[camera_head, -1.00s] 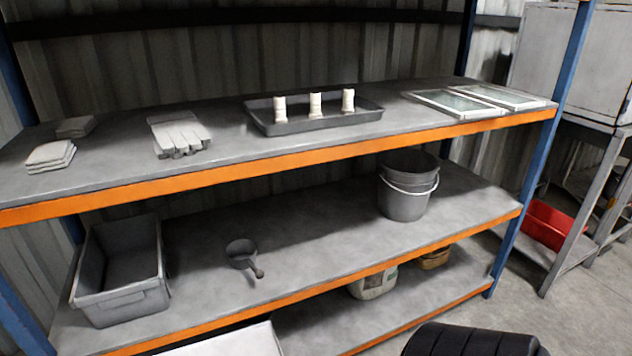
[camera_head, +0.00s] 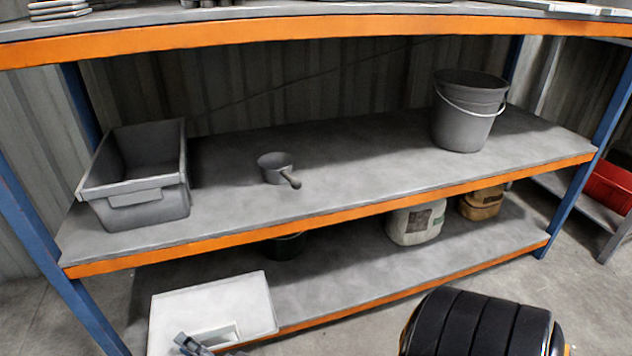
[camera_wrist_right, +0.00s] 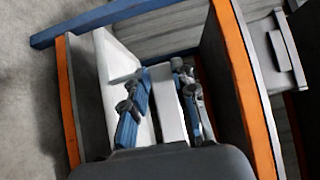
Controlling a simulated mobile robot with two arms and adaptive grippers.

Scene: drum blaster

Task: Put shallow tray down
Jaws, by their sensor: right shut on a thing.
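The shallow tray (camera_head: 208,300) is a flat white piece with a slot near its front edge, low at the front left in the head view. It overlaps the left part of the bottom shelf; I cannot tell whether it rests there. My right gripper (camera_head: 196,346) is at its front edge, mostly cut off by the frame. In the right wrist view the gripper (camera_wrist_right: 162,103) has its blue-grey fingers on both sides of a white part of the tray (camera_wrist_right: 118,58), shut on it. My left gripper is not in view.
The bottom shelf (camera_head: 335,285) is bare right of the tray. A dark pot (camera_head: 286,246), a white container (camera_head: 416,224) and a brown container (camera_head: 482,203) stand farther back. The middle shelf (camera_head: 345,185) holds a grey bin (camera_head: 145,205), a small scoop (camera_head: 275,167) and a bucket (camera_head: 466,120).

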